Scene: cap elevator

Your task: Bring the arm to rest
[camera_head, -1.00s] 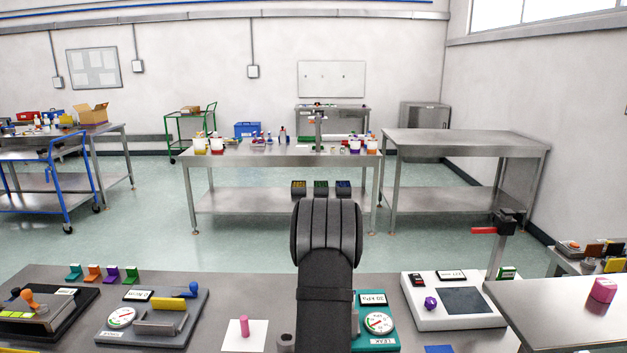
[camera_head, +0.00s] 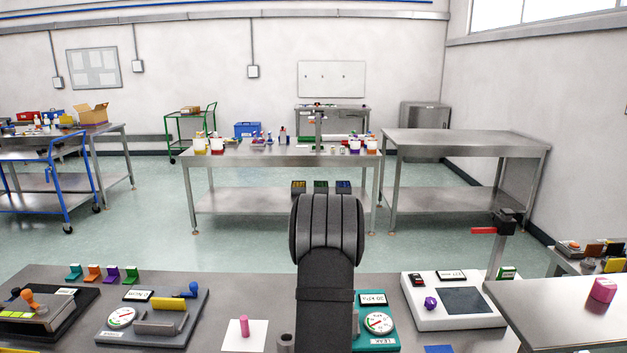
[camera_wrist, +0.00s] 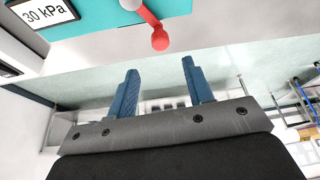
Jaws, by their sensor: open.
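My gripper (camera_wrist: 160,95) shows in the wrist view with its two blue fingers apart and nothing between them. In the head view my dark arm stands upright in the middle, over the front bench (camera_head: 225,285); the gripper itself is hidden there. In the wrist view a red lever with a round end (camera_wrist: 159,38) and a teal panel with a "30 kPa" label (camera_wrist: 42,10) lie beyond the fingertips, apart from them.
A teal gauge box (camera_head: 378,335) stands close right of my arm. A grey gauge unit (camera_head: 150,318), a pink peg (camera_head: 244,326) on a white square, and a white device with a purple knob (camera_head: 430,303) share the bench. A raised side table (camera_head: 560,300) is at right.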

